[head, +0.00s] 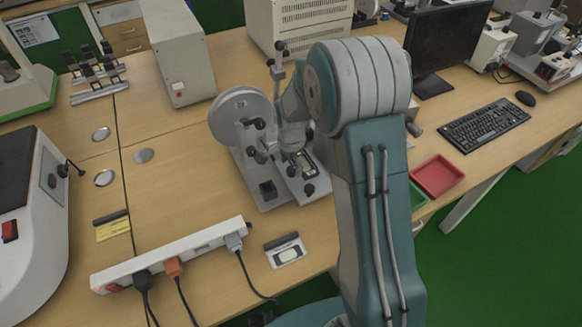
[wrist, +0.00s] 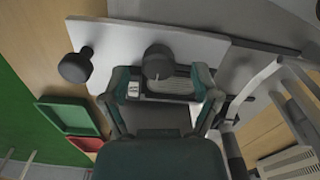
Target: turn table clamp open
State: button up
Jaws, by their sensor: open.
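The clamp device (head: 236,108) is a light grey machine with a round disc and black knobs, standing on the table in the head view. In the wrist view its pale plate (wrist: 115,42) carries a black knob (wrist: 157,60) and a second black knob (wrist: 75,66) to the left. My gripper (wrist: 163,82) is open, with one finger on each side of the nearer knob in the picture. I cannot tell whether the fingers touch it. In the head view my arm hides part of the device and most of the gripper.
A white power strip (head: 180,255) with cables lies in front of the device. A red tray (head: 437,176) and a green tray (head: 417,195) sit to the right. A grey box (head: 178,60) stands behind left.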

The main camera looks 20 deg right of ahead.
jog(key=shift+f, duration=0.55)
jog(key=shift+c, duration=0.3)
